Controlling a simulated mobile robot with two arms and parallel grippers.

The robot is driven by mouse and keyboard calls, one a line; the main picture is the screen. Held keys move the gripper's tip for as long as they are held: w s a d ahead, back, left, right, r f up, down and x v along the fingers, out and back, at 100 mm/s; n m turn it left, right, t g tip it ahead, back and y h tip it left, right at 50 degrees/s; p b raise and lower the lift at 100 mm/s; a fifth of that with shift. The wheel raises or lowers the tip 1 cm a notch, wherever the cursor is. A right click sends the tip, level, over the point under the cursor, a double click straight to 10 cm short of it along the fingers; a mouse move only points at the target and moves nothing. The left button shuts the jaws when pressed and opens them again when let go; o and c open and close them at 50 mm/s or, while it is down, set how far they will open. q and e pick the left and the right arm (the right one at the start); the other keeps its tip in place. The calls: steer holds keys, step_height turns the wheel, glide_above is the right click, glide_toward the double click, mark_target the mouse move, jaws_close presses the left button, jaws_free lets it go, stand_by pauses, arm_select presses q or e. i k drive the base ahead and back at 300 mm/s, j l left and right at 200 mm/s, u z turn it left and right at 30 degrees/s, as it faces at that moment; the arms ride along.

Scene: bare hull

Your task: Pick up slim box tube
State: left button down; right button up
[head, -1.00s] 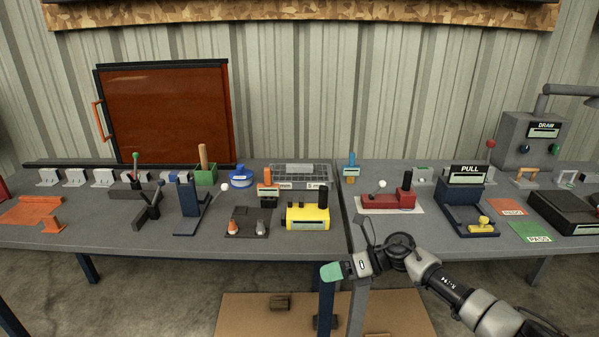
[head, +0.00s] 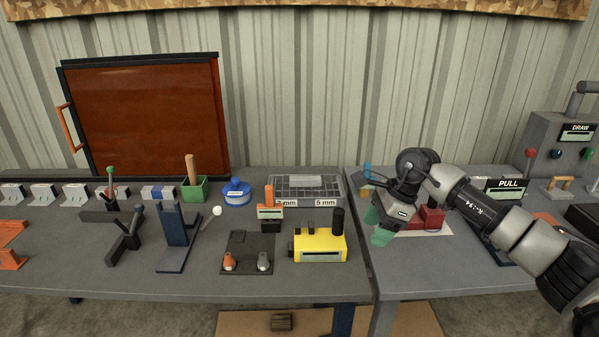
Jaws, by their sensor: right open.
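My right gripper (head: 377,225) is open, its green fingertips pointing down and left over the right table, in front of the red device (head: 432,216). Nothing shows between its fingers. No piece is clearly recognisable as the slim box tube. A pale grey bar (head: 292,181) lies on the grid-topped tray (head: 335,190) with "mm" labels, left of the gripper and apart from it; I cannot tell whether it is the tube. My left gripper is not in view.
A yellow device (head: 319,246) with a black post and an orange-topped gauge (head: 269,212) stand left of the gripper. A blue round container (head: 237,192) and a green box (head: 195,190) with a wooden handle are further left.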

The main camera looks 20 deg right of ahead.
mark_target(294, 181)
steer(key=i, duration=1.3)
